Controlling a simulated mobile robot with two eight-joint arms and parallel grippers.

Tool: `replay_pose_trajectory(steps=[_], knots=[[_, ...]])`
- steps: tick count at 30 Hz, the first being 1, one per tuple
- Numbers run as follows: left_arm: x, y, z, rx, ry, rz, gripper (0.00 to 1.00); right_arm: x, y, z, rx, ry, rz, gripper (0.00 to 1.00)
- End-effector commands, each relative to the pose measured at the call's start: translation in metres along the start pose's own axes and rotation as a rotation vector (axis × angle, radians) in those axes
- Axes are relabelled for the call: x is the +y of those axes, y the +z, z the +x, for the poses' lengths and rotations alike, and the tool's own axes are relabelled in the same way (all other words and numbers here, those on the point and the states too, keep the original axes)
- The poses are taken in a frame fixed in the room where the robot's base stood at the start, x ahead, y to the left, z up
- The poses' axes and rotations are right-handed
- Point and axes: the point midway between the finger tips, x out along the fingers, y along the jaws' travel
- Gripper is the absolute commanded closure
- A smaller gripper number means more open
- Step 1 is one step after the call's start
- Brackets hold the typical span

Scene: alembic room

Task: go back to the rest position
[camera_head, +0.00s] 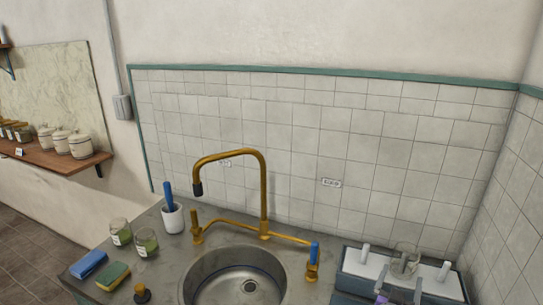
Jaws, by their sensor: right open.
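My left gripper is not in view.
A grey counter holds a round sink (232,278) with a brass tap (264,190). A dark rack (357,265) with white pegs and a glass beaker (405,258) stands right. Jars (147,242), a white cup (173,218), a blue block (88,264) and a sponge (113,276) stand left.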

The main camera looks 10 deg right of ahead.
Motion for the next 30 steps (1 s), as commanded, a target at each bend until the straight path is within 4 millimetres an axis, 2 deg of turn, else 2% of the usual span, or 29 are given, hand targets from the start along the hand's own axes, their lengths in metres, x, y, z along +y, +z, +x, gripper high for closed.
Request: replay_pose_trajectory(steps=[4,8,14,18,21,25,30], knots=[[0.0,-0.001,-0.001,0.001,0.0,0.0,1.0,0.007,-0.008,-0.03,-0.113,0.045,-0.035,0.0],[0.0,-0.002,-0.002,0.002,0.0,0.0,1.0,0.013,0.001,-0.075,-0.304,0.057,-0.099,0.0],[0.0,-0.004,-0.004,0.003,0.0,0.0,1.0,0.007,0.035,-0.168,-0.652,-0.085,-0.229,0.0],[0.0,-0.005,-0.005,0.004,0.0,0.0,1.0,-0.007,0.059,-0.241,-0.859,-0.293,-0.314,0.0],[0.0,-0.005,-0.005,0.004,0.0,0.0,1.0,-0.017,0.07,-0.285,-0.953,-0.446,-0.355,0.0],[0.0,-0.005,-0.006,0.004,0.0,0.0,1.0,-0.026,0.076,-0.32,-1.011,-0.586,-0.383,0.0],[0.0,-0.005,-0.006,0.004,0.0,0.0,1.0,-0.03,0.077,-0.333,-1.029,-0.643,-0.394,0.0]])
